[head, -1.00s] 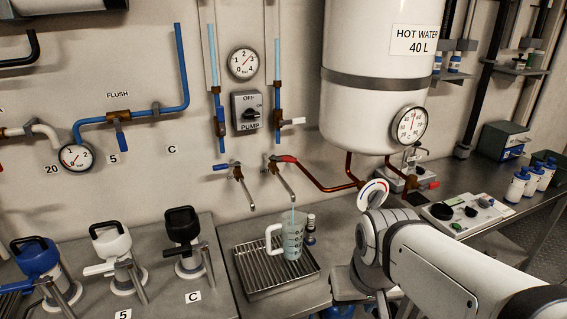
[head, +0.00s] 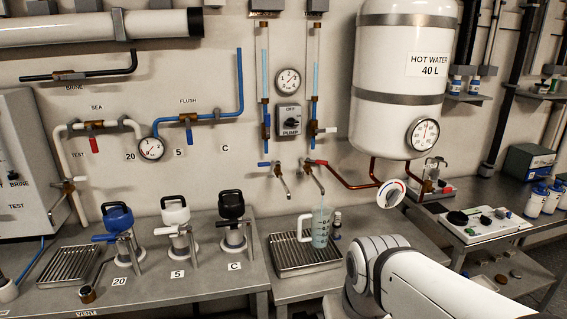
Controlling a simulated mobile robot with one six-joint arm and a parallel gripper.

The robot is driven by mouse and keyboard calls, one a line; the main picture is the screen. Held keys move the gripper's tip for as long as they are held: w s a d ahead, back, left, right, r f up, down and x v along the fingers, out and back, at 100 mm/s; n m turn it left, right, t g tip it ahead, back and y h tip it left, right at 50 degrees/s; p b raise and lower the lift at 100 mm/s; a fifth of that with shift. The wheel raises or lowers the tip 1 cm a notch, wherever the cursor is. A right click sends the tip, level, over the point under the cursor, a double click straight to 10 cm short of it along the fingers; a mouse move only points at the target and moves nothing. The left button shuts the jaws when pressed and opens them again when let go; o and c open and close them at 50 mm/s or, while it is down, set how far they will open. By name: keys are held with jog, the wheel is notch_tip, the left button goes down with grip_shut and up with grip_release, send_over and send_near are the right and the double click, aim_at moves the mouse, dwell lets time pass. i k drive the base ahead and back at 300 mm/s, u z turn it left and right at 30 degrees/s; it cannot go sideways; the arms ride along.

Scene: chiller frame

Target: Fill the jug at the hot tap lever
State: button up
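The jug (head: 321,229) is a clear, bluish beaker with dark markings and a white handle on its left. It stands upright on the drip tray (head: 285,268), under the spout of the hot tap (head: 314,178). The hot tap has a red lever (head: 315,162) and joins the copper pipe from the hot water tank (head: 398,125). A thin pale stream seems to run from the spout into the jug. The jug looks tinted inside, but its exact level is too small to read. My arm fills the lower right; my gripper is hidden or out of view.
A blue-levered tap (head: 274,165) is just left of the hot tap. A small bottle (head: 337,222) stands right of the jug. White, blue and black-capped fittings line the left bench. A red-and-blue dial (head: 391,193) sits right of the taps, above my arm.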

aim_at(317, 161)
jog(key=u, duration=0.15)
jog(key=i, duration=1)
jog(key=u, duration=0.05)
